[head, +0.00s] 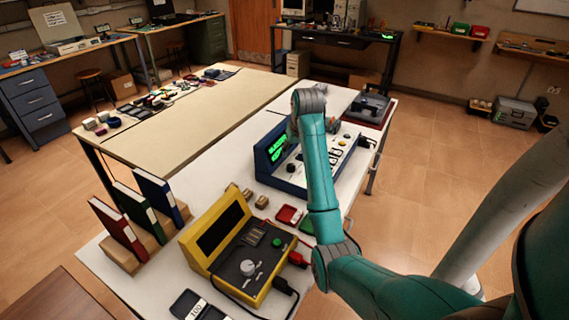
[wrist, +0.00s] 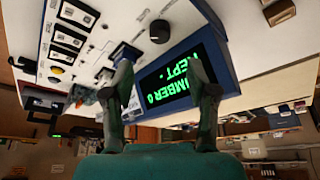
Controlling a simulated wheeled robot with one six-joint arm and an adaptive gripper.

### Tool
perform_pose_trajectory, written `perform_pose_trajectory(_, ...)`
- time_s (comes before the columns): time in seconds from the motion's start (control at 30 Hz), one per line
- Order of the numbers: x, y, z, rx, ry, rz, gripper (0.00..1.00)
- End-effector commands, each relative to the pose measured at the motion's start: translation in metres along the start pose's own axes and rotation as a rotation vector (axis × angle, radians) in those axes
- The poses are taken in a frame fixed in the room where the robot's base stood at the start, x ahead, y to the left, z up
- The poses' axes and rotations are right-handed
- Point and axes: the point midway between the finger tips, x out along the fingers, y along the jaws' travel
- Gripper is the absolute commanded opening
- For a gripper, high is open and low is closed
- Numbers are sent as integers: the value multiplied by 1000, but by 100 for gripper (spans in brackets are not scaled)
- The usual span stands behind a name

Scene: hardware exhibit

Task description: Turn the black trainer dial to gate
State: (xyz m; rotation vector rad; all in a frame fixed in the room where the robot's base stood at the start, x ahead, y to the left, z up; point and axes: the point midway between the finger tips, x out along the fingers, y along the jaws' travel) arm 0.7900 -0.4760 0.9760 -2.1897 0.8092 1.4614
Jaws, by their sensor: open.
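The blue trainer (head: 262,172) stands on the white table in the head view, with a lit green screen (head: 277,144) and a white sloped panel. Its black dial (wrist: 160,31) shows upside down in the wrist view, on the white panel beside the screen (wrist: 178,80). The dial's pointer setting is too small to tell. My gripper (wrist: 160,85) is open and empty, its two fingers apart in front of the screen. The dial lies beyond the fingertips, apart from them. In the head view my arm hides part of the panel and most of the gripper.
A yellow console (head: 215,225) with a grey knob stands nearer on the table, beside binders (head: 140,215). Red and green trays (head: 289,215) lie between the two consoles. A grey case (head: 370,106) is at the table's far end. Open floor lies to the right.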

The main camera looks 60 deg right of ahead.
Motion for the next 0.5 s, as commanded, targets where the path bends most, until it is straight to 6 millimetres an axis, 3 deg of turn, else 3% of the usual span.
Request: perform_pose_trajectory(0.5,82,-1,1,-1,-3,-1,58)
